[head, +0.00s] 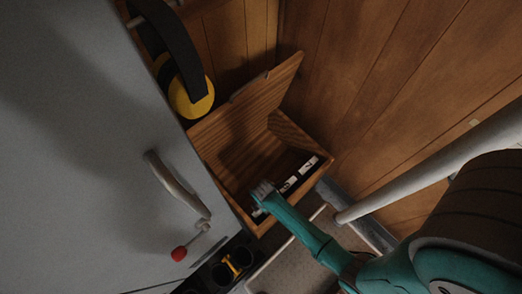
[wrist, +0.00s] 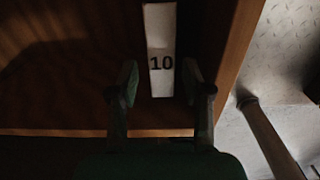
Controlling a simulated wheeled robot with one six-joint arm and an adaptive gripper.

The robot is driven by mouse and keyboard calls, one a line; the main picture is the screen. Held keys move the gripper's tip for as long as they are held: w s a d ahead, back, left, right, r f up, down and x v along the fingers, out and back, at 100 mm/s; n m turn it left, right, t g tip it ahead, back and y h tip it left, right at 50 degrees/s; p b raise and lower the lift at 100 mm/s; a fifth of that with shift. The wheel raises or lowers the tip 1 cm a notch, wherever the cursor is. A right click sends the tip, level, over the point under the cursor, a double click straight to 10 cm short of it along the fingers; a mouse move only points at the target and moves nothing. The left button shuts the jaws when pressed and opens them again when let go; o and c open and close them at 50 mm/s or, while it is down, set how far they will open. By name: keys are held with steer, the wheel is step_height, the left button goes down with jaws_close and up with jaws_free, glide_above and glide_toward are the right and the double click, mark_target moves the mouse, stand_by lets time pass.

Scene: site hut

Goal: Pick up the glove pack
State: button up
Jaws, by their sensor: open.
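No pack with a readable glove marking shows. An open wooden box (head: 232,150) has its lid raised, and a dark strip with white patches (head: 300,172) lies along its right side. My gripper (head: 263,190) is over the box's near end, at the end of the strip. In the wrist view a white, upright-looking rectangle marked "10" (wrist: 160,35) lies in the dark wooden box, in line with the gap of my gripper (wrist: 158,82). The fingers are open on either side of its lower part. I cannot tell whether they touch it, or whether it is the glove pack.
A grey door or panel (head: 80,130) with a handle (head: 178,187) fills the left. Yellow-and-black ear muffs (head: 190,98) are beside the box. A black holder (head: 222,275) with a yellow item and a pale pipe (head: 430,165) are near. The box's wooden wall (wrist: 233,70) borders the right finger.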

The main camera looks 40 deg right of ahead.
steer(key=shift+s+d+f, duration=0.1)
steer(key=shift+f, duration=4.85)
jaws_close()
